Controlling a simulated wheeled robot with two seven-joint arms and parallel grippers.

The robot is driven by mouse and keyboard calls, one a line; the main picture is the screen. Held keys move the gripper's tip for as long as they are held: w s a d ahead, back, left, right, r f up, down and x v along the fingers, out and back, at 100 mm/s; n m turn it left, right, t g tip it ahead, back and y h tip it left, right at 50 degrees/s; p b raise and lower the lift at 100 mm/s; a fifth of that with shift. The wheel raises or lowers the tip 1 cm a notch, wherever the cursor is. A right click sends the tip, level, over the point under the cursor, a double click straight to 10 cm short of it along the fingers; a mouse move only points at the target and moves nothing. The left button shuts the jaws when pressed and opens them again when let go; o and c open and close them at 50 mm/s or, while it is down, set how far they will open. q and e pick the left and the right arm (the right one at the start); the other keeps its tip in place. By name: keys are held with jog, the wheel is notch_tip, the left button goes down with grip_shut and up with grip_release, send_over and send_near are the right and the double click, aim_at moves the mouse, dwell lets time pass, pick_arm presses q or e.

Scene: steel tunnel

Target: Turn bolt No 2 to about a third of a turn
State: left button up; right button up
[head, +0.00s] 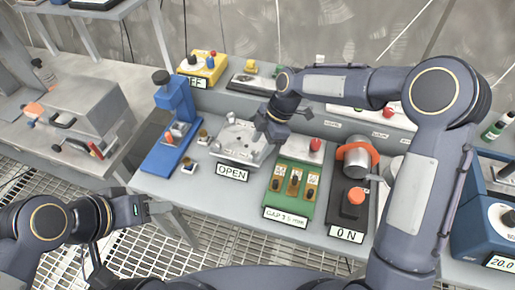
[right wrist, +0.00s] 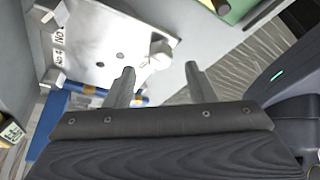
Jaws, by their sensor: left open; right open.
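A pale metal plate (head: 236,146) with several bolts stands on the bench behind the "OPEN" sign (head: 232,173). My right gripper (head: 268,133) hangs over the plate's right side. In the right wrist view the plate (right wrist: 92,35) shows dark holes and labels beginning "No"; the numbers are too blurred to tell which bolt is No 2. A pale bolt head (right wrist: 160,50) at the plate's edge lies beyond the open, empty right fingertips (right wrist: 160,80), apart from them. My left gripper (head: 158,208) is open and empty, left of the bench front.
A blue stand (head: 177,115) is left of the plate. A green gauge block (head: 294,180) and a black "ON" unit with an orange button (head: 356,195) are to its right. A yellow box (head: 205,67) is behind. Grating floor (head: 120,250) lies in front.

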aim_at(255, 154)
jog(key=shift+x, duration=1.65)
jog(key=shift+c, duration=0.4)
